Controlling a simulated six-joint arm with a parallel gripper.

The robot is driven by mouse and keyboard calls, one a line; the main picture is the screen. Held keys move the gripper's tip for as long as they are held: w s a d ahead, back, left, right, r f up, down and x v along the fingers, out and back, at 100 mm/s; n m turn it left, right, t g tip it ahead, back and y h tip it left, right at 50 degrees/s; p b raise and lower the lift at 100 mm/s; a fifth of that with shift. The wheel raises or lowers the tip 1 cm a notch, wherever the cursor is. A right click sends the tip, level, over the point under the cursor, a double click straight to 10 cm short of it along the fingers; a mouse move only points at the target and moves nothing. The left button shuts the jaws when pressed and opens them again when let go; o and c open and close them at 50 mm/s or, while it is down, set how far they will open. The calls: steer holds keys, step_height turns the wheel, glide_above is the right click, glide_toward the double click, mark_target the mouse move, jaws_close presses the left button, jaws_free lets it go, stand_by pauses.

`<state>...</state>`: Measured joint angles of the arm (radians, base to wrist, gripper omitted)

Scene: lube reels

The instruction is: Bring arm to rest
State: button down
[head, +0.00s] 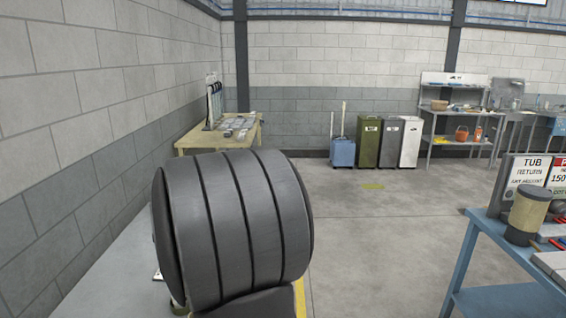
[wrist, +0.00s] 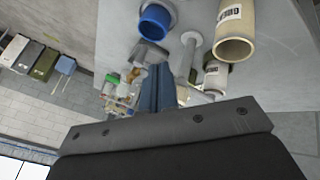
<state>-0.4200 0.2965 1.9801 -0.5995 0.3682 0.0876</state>
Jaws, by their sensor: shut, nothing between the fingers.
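My gripper (wrist: 158,80) shows in the wrist view, its two dark blue fingers together above the wide dark grey housing at the bottom of the picture. Nothing shows between the fingers. Past the fingertips are a blue-rimmed cup (wrist: 155,20), a cream tube with a label (wrist: 235,38) and a grey rod with a round end (wrist: 190,50). I cannot tell how far they are from the fingers. My gripper does not show in the head view.
In the head view, a blue bench (head: 478,236) with signs and a tan canister (head: 527,214) stands at right. A wooden table (head: 190,141) is by the left wall. Several bins (head: 390,142) and a grey shelf (head: 455,143) line the back. The middle floor is clear.

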steer(key=shift+w+a+f, duration=0.1)
steer(key=shift+w+f, duration=0.35)
steer(key=shift+w, duration=0.35)
steer(key=shift+w+a+f, duration=0.15)
steer(key=shift+w+f, duration=0.25)
steer(key=shift+w, duration=0.4)
steer(key=shift+w+a+f, duration=0.1)
steer(key=shift+w+f, duration=0.35)
steer(key=shift+w, duration=0.35)
